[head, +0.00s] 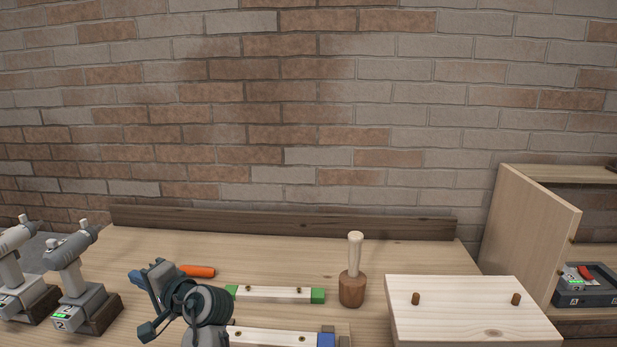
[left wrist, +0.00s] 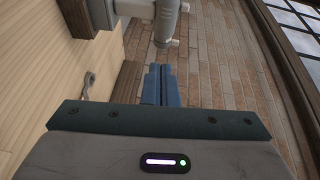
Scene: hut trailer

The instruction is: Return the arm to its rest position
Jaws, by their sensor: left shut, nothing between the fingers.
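My left gripper (head: 136,277) is low over the front left of the workbench in the head view, with my wrist behind it. In the left wrist view its blue fingers (left wrist: 160,85) are together, with nothing between them. They point toward a grey drill (left wrist: 150,12) at the top of that view; I cannot tell how far apart they are. My right gripper is in neither view.
Two grey drills, a nearer one (head: 72,258) and one at the left edge (head: 14,240), stand left of my gripper. A brick wall (head: 300,120) rises behind.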

